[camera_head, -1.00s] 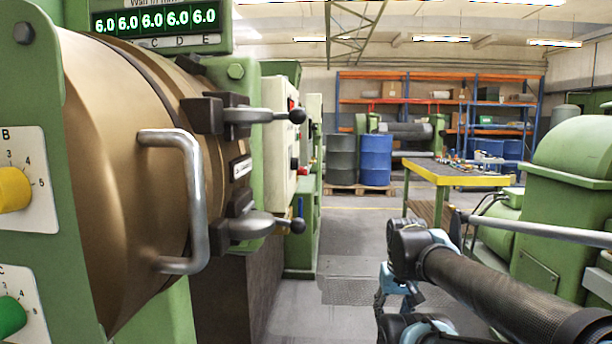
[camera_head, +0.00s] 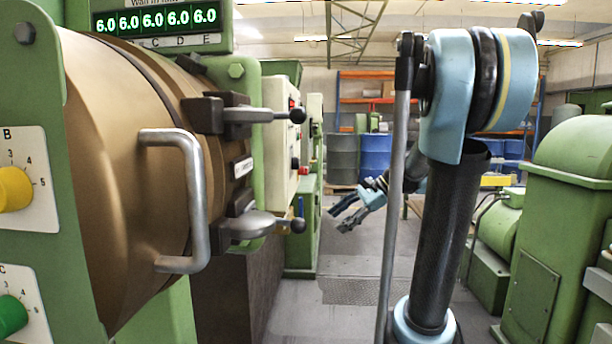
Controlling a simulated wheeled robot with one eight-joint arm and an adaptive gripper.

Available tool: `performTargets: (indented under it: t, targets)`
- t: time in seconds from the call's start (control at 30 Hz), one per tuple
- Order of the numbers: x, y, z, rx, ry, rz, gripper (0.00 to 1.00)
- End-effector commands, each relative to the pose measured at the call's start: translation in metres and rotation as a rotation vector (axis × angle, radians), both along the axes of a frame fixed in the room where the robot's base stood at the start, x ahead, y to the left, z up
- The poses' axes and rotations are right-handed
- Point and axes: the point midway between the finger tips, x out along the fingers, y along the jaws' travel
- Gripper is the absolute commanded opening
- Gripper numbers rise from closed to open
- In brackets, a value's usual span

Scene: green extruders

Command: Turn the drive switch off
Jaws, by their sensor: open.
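No control in view can be read for certain as the drive switch. A pale control cabinet (camera_head: 285,150) with small red and black controls on its right edge stands beyond the brown barrel; its face is seen nearly edge-on. A yellow knob (camera_head: 14,188) on plate B and a green knob (camera_head: 10,315) on plate C sit at the left edge. My gripper (camera_head: 338,219) is open and empty, in the air over the aisle right of the cabinet. Its fingers point left, apart from everything.
The brown barrel (camera_head: 120,170) with a metal handle (camera_head: 195,200) and clamp levers (camera_head: 265,116) fills the left. Green machinery (camera_head: 565,210) stands at right. Dark and blue drums (camera_head: 343,157) stand behind. The aisle floor (camera_head: 350,265) between is clear.

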Motion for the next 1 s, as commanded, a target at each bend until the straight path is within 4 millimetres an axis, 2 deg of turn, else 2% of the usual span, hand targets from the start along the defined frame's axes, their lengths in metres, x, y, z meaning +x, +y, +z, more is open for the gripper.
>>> performTargets:
  t: [0.03, 0.27, 0.43, 0.6, 0.83, 1.0]
  targets:
    - [0.017, 0.0, 0.01, 0.049, 0.036, -0.028, 0.48]
    - [0.083, -0.003, 0.051, 0.285, 0.22, -0.128, 0.48]
    - [0.13, -0.016, 0.077, 0.453, 0.358, -0.169, 0.48]
    - [0.167, -0.035, 0.095, 0.59, 0.48, -0.182, 0.48]
    - [0.192, -0.052, 0.106, 0.687, 0.57, -0.177, 0.48]
    - [0.195, -0.047, 0.107, 0.701, 0.586, -0.174, 0.48]
